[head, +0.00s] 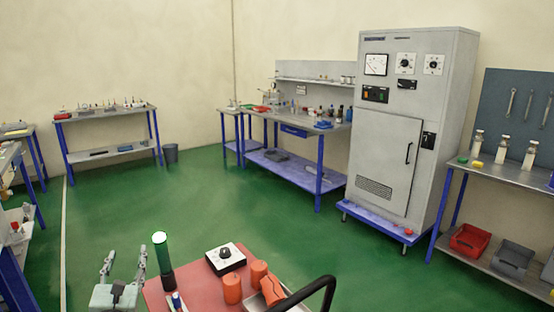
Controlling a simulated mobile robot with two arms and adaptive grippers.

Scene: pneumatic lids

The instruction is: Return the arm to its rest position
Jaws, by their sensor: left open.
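My left gripper (124,268) is at the bottom left of the head view. Its two fingers point up and stand apart with nothing between them. It is just left of a red-topped surface (205,263). A dark cylinder with a green top (162,262) stands upright near that surface's left edge, close to the gripper and apart from it in the picture. My right gripper is not in view.
The red top also carries a white box with a black knob (226,258), orange cylinders (232,289) and a small blue-and-white item (176,302). A black curved handle (318,288) rises at its right. Green floor (215,205) is clear towards a grey cabinet (385,165) and blue-legged benches.

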